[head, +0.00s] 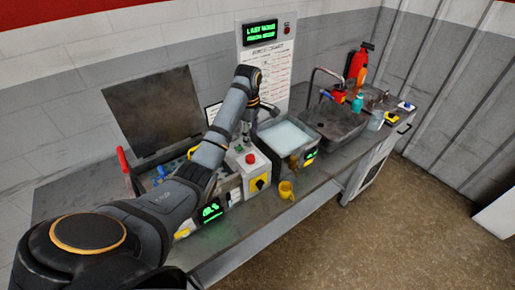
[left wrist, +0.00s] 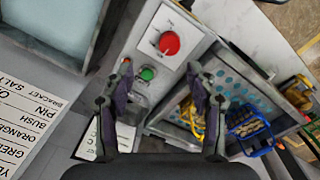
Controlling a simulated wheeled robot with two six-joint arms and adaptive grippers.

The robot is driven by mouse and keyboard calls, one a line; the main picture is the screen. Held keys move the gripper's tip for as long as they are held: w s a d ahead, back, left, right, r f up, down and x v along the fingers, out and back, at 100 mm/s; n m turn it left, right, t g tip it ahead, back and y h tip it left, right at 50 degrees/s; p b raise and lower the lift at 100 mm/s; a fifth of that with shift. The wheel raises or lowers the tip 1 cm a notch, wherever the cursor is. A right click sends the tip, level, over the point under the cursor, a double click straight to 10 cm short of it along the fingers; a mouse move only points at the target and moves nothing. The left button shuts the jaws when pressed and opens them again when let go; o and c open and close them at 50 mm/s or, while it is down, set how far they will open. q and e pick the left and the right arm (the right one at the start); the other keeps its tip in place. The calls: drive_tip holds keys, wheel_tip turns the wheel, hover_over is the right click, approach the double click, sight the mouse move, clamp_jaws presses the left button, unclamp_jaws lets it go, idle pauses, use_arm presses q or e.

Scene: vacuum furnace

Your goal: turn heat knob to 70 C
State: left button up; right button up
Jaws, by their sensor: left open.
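My right gripper is not in view.
A water bath (head: 288,135) with a small green display (head: 311,157) is right of the box. A perforated tray (left wrist: 230,85) holds a blue-handled basket (left wrist: 250,130). A sink (head: 330,120) lies further right.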

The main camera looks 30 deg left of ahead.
sight(250, 157)
use_arm(q)
drive_tip(key=s, duration=0.2)
drive_tip(key=shift+s+f+b, duration=0.3)
drive_tip(key=shift+s+f, duration=0.05)
wheel_tip(250, 157, down, 3)
drive_tip(key=shift+d+p, duration=0.1)
drive_tip(key=shift+p, duration=0.65)
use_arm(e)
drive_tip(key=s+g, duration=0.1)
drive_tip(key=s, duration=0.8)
use_arm(q)
drive_tip(key=shift+w+f+p, duration=0.15)
drive_tip(key=shift+w+f, duration=0.05)
drive_tip(key=shift+f, duration=0.35)
drive_tip(key=shift+w+f+p, duration=0.15)
drive_tip(key=shift+w+f, duration=0.05)
drive_tip(key=shift+f, duration=0.3)
drive_tip(key=f, duration=0.2)
drive_tip(key=w+f, duration=0.1)
drive_tip(key=shift+f+p, duration=0.3)
drive_tip(key=shift+f, duration=0.05)
drive_tip(key=shift+s, duration=0.3)
drive_tip(key=shift+c, duration=1.7)
drive_tip(key=c, duration=0.8)
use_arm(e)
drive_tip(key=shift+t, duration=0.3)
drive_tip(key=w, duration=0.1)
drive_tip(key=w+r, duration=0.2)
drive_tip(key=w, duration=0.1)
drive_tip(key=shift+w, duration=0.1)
